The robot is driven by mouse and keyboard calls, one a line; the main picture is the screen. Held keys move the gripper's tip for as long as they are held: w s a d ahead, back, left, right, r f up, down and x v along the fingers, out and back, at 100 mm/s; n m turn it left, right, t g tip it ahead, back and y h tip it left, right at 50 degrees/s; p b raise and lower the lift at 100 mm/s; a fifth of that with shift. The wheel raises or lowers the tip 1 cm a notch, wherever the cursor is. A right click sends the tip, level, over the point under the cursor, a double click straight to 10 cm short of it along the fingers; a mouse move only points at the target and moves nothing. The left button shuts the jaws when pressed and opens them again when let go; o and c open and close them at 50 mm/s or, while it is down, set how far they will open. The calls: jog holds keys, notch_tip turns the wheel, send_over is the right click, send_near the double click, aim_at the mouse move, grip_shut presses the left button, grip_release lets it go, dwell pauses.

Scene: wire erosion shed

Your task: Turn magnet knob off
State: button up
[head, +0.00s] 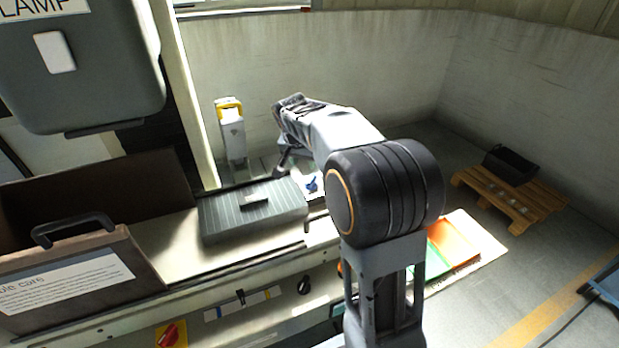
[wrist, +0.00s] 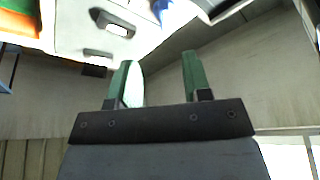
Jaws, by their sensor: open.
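A dark grey ribbed block (head: 240,222), which looks like a magnetic chuck, sits on the pale machine bed with a small metal piece (head: 256,197) on top. A black knob (head: 303,285) is on the machine's front face, below and right of the block. A red knob on a yellow plate (head: 170,335) is lower left. I cannot tell which knob is the magnet's. My gripper (wrist: 157,80) is open, its two green fingers apart with nothing between them. In the head view it is beyond the block, partly hidden by my arm.
A brown box with a handle (head: 75,270) stands left of the block. A blue item (head: 312,183) lies right of it. A wooden pallet (head: 510,200) with a black bin is on the floor.

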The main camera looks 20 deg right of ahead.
aim_at(310, 179)
jog(key=shift+m, duration=0.4)
jog(key=x, duration=0.5)
jog(key=w+p+x, duration=0.1)
jog(key=x, duration=0.4)
jog(key=p+x, duration=0.1)
jog(key=x, duration=0.4)
jog(key=shift+w+d+r, duration=0.35)
jog(key=shift+c, duration=0.4)
jog(key=c, duration=0.7)
jog(key=shift+a, duration=0.15)
grip_shut()
